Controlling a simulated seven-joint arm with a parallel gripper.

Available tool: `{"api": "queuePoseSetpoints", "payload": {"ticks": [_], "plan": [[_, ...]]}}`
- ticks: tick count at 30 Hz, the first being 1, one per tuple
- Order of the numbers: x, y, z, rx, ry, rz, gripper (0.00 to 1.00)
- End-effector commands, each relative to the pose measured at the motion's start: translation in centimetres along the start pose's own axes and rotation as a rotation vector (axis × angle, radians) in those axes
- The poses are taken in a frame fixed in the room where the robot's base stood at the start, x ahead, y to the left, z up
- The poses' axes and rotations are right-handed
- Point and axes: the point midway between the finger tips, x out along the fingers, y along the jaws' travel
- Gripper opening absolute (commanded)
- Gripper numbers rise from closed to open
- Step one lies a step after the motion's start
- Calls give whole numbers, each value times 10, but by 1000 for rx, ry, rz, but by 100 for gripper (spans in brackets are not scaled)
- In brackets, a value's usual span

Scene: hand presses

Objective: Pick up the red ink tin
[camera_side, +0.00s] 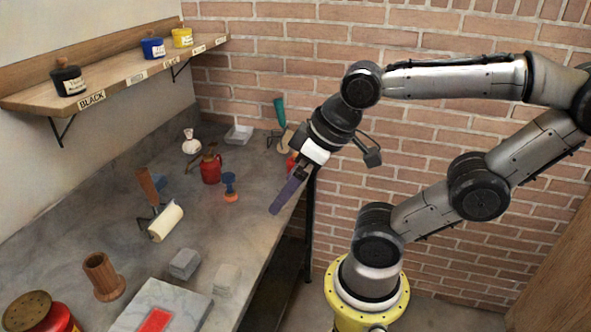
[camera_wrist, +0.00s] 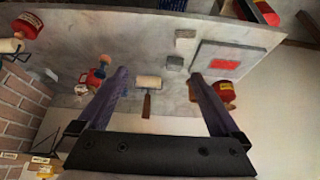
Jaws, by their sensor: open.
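A red rounded thing (camera_side: 292,163), which looks like the red ink tin, shows only in part at the far right of the counter, mostly hidden behind my gripper (camera_side: 275,208). In the wrist view, a red tin-like thing with a brown top (camera_wrist: 27,25) is at the upper left, outside the fingers; I cannot read a label. My gripper (camera_wrist: 158,78) is open and empty, its dark purple fingers pointing down above the counter's front edge. A roller with a wooden handle (camera_wrist: 148,84) appears between the fingers, well below them.
A red can (camera_side: 211,167), a blue stamp (camera_side: 230,187) and the roller (camera_side: 166,221) stand on the counter. Black (camera_side: 68,80), blue (camera_side: 153,48) and yellow (camera_side: 182,38) tins sit on the shelf.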

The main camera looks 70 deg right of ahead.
Motion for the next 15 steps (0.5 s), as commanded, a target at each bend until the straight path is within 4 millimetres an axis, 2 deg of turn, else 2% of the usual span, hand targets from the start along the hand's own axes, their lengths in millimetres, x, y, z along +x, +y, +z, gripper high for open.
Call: {"api": "queuePoseSetpoints", "payload": {"ticks": [2,5,9,11,15], "plan": [[0,0,-11,3,50,-1,100],[-6,-1,-43,14,188,-8,100],[-17,-3,-105,42,439,-23,100],[-19,-1,-130,60,531,-25,100],[-17,11,-181,118,718,-9,100]]}}
